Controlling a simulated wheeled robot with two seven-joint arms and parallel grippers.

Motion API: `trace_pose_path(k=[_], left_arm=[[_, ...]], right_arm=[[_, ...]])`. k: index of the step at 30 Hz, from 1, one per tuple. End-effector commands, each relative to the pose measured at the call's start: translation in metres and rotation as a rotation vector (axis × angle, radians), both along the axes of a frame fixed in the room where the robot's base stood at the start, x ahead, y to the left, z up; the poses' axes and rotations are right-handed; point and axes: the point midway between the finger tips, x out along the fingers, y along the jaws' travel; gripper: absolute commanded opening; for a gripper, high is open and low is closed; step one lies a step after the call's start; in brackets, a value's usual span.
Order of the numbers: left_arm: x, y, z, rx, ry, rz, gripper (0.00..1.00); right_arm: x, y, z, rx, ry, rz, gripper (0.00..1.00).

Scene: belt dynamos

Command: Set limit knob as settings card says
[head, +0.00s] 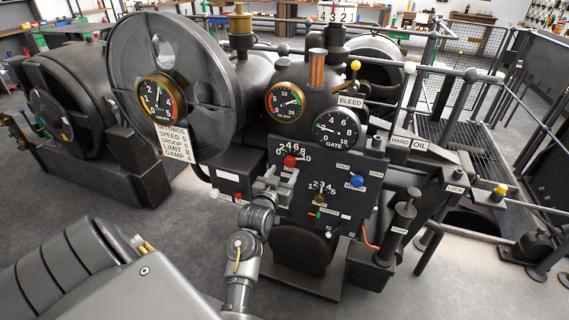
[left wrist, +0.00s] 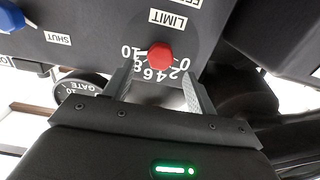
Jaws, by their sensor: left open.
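The red limit knob (head: 290,161) is on the dark front panel (head: 338,169), beside a white number scale. In the left wrist view the red knob (left wrist: 160,55) is under the LIMIT label (left wrist: 168,20), with a white mark at its side towards 8 and 10. The settings card (head: 174,143) hangs below the left gauge; it has a LIMIT line, but its digit is too small to read surely. My left gripper (head: 277,178) is open just in front of the knob. In the wrist view its fingers stand apart on either side, with no contact visible. My right gripper is not in view.
A blue knob (head: 356,181) and a lower brass knob (head: 319,200) are on the same panel. The big wheel (head: 215,90) stands to the left, and gauges (head: 337,129) sit above. Levers and the pump (head: 400,220) are at right. Grey floor is clear at left.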

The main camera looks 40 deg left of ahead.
Motion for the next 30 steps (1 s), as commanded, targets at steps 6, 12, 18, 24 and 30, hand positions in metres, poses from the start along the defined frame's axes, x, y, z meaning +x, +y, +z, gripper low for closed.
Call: trace_pose_path(k=[6,12,18,24,30], left_arm=[[0.034,0.012,0.0,-0.001,0.001,0.001,0.57],[0.048,0.017,0.0,0.0,0.001,0.001,0.57],[0.05,0.018,-0.001,0.0,0.001,0.001,0.57],[0.05,0.018,-0.001,0.0,0.001,0.001,0.45],[0.05,0.018,-0.001,0.0,0.001,0.001,0.19]], right_arm=[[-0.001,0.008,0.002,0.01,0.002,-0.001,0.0],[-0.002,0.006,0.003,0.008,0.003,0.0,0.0],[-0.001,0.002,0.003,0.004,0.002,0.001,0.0],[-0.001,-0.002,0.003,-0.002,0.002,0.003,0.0],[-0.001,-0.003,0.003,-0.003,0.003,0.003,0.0]])
